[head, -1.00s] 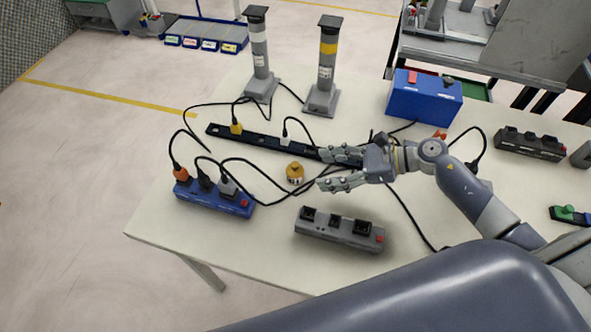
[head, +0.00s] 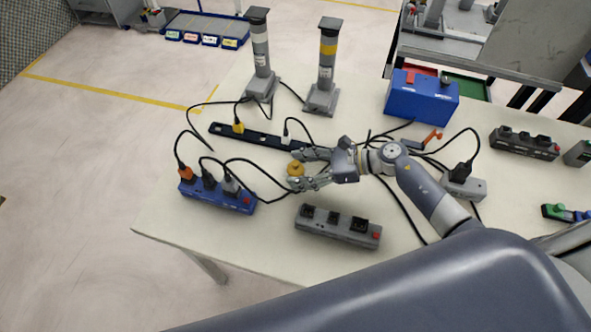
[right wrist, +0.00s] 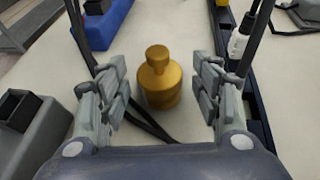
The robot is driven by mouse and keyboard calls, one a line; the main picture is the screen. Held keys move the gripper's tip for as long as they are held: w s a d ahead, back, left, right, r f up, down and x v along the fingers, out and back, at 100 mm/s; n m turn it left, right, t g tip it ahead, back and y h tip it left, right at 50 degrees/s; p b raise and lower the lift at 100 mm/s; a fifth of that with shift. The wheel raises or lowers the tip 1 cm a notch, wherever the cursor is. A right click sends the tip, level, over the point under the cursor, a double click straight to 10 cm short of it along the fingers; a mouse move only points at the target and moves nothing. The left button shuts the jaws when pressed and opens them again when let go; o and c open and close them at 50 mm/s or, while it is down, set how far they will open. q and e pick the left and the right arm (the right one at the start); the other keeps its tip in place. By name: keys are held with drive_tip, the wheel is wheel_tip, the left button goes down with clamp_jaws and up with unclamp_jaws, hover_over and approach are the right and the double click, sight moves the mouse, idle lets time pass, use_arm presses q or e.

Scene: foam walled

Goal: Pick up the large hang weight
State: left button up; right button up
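The large hang weight is a brass-gold cylinder with a knob on top. It stands upright on the cream table (head: 170,222) and shows in the head view (head: 295,169) and in the right wrist view (right wrist: 159,78). My right gripper (head: 298,168) is open, with its fingers on either side of the weight. In the right wrist view the fingers (right wrist: 162,90) are apart, with a gap between each finger and the weight. My left gripper is not in view.
A blue power strip (head: 215,195) with plugs lies to the left, a grey power strip (head: 338,227) in front, and a long black strip (head: 258,136) behind. Black cables run around the weight. Two grey posts (head: 261,55) (head: 326,65) and a blue box (head: 422,97) stand farther back.

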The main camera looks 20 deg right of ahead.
clamp_jaws()
drive_tip(key=shift+r, duration=0.1)
